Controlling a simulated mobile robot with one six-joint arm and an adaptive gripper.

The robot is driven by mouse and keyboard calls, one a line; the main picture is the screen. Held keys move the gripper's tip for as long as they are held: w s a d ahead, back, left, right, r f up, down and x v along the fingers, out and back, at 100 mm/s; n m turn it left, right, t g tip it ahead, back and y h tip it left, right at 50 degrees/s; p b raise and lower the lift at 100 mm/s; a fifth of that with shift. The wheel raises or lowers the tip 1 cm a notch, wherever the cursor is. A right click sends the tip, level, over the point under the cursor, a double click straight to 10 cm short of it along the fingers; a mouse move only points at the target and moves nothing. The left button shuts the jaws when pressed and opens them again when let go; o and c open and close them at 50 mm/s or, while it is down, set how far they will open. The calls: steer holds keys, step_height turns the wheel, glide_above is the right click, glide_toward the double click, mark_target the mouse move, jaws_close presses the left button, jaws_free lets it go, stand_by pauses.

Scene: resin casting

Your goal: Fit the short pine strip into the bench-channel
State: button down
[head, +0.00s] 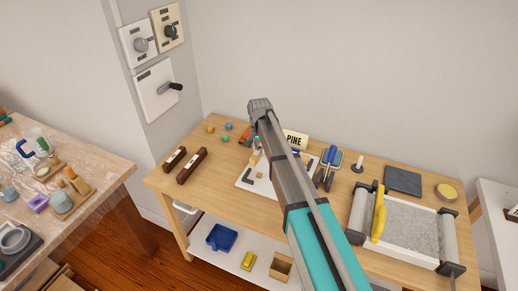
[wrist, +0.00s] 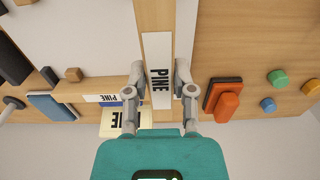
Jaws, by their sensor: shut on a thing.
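A pale pine strip (wrist: 158,45) with a white PINE label stands out between my fingers in the wrist view; its far end runs out of the top of the picture. My gripper (wrist: 160,90) is shut on it, one finger on each side. In the head view my arm covers most of the gripper and strip. Another pale piece (wrist: 78,93) with a small PINE label lies to the left in the wrist view. A PINE sign (head: 296,140) stands at the back of the bench. I cannot make out the bench-channel for certain.
A white board (head: 250,184) with dark pieces lies below my arm. An orange block (wrist: 226,105) is right of my fingers. A grey-filled tray (head: 408,228) stands right. The bench's front left is clear.

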mark_target(259, 158)
steer(key=shift+f+b, duration=1.2)
steer(key=shift+f, duration=0.25)
steer(key=shift+f+b, duration=1.2)
steer(key=shift+f, duration=0.05)
stand_by(0.7)
steer(key=shift+c, duration=1.9)
jaws_free()
steer(key=shift+r, duration=0.15)
